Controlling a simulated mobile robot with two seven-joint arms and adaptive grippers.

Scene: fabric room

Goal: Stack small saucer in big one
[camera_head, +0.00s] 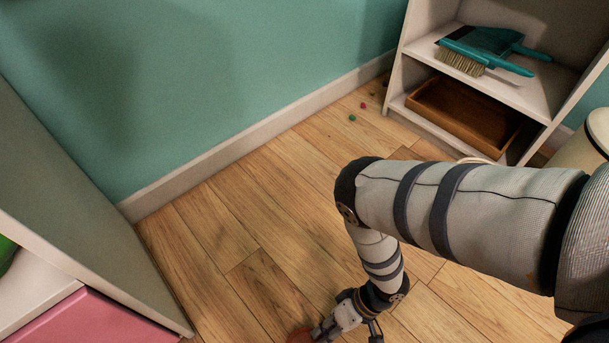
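My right arm comes in from the right and bends down to the floor. Its gripper (346,332) is at the bottom edge, partly cut off, so I cannot tell whether it is open or shut. A small reddish-brown piece (300,335) shows at the bottom edge beside the gripper's left finger. It may be a saucer, but too little shows to tell, or to tell whether it is gripped. A pale curved rim (476,160) shows just above my arm near the shelf, mostly hidden; I cannot tell what it belongs to. No saucer is clearly visible. My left gripper is out of view.
A white shelf (398,75) at the back right holds a teal dustpan (490,42), a brush (462,57) and a brown wooden tray (425,100). Small colored bits (352,118) lie on the floor. A white and pink cabinet (95,318) stands at left. The middle wooden floor (235,230) is clear.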

